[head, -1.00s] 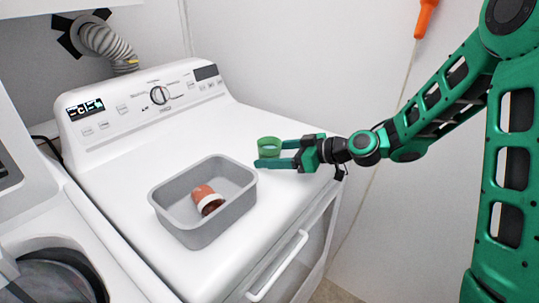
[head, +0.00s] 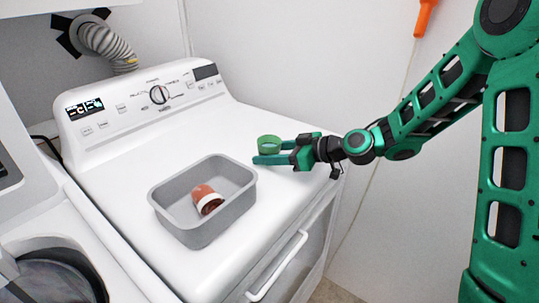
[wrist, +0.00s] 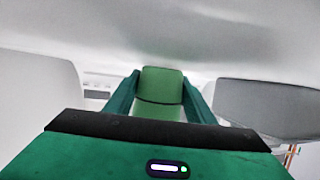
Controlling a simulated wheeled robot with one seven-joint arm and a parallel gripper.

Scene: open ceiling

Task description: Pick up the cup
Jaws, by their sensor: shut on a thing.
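The green cup (head: 269,142) is at the right side of the white dryer top, between the fingers of my gripper (head: 268,155). In the wrist view the green cup (wrist: 161,88) sits between both fingers (wrist: 160,100), which are shut on it. In the head view the near finger covers the cup's lower part, so I cannot tell whether its base touches the dryer top.
A grey bin (head: 176,222) stands on the dryer top (head: 130,165) left of my gripper, with a brown and white cup (head: 207,199) lying tilted inside. The control panel (head: 150,98) rises behind. The dryer top between bin and panel is clear.

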